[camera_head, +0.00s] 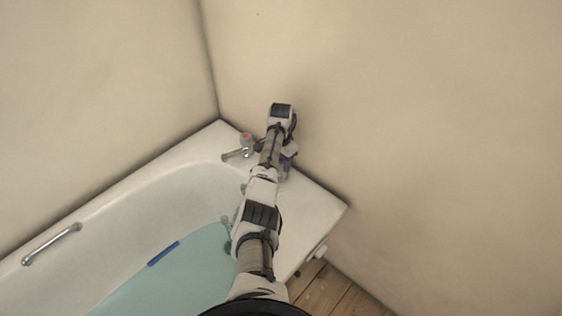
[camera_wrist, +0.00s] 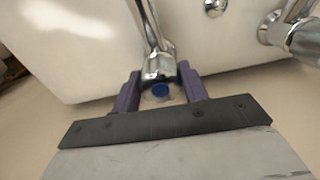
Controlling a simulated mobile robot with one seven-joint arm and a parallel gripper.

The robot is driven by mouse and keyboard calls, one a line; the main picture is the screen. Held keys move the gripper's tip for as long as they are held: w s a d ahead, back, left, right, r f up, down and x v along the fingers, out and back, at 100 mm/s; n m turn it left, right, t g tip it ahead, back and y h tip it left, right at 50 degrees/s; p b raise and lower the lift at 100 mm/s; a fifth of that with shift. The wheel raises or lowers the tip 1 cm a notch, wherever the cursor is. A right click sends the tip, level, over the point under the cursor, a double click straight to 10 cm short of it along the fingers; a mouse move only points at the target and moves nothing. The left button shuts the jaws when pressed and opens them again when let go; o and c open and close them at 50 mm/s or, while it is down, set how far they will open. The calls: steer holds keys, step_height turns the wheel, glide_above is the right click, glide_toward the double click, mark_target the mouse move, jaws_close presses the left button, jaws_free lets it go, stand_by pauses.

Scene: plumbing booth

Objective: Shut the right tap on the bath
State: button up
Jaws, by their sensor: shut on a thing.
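The right tap (camera_wrist: 158,68) is chrome with a blue cap (camera_wrist: 161,90) on its head, seen close in the wrist view. My gripper (camera_wrist: 158,76) is shut on this tap's head, with one purple finger on each side. In the head view my arm covers most of the tap, and my gripper (camera_head: 288,163) shows only in part beside the arm. The left tap (camera_head: 246,140), with a red cap, stands on the bath (camera_head: 315,200) rim to the left of my arm. Part of another chrome fitting (camera_wrist: 300,38) shows at the right of the wrist view.
The bath holds pale blue-green water (camera_head: 175,285), with a blue strip (camera_head: 163,253) at its edge. A chrome grab rail (camera_head: 50,243) is on the left rim. Walls stand close behind and to the right of the taps. Wooden floor (camera_head: 335,292) shows at lower right.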

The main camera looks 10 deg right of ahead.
steer(key=shift+m, duration=0.7)
steer(key=o, duration=1)
steer(key=shift+r, duration=0.1)
step_height(320, 180, up, 14)
steer(key=b, duration=0.1)
steer(key=shift+b, duration=0.35)
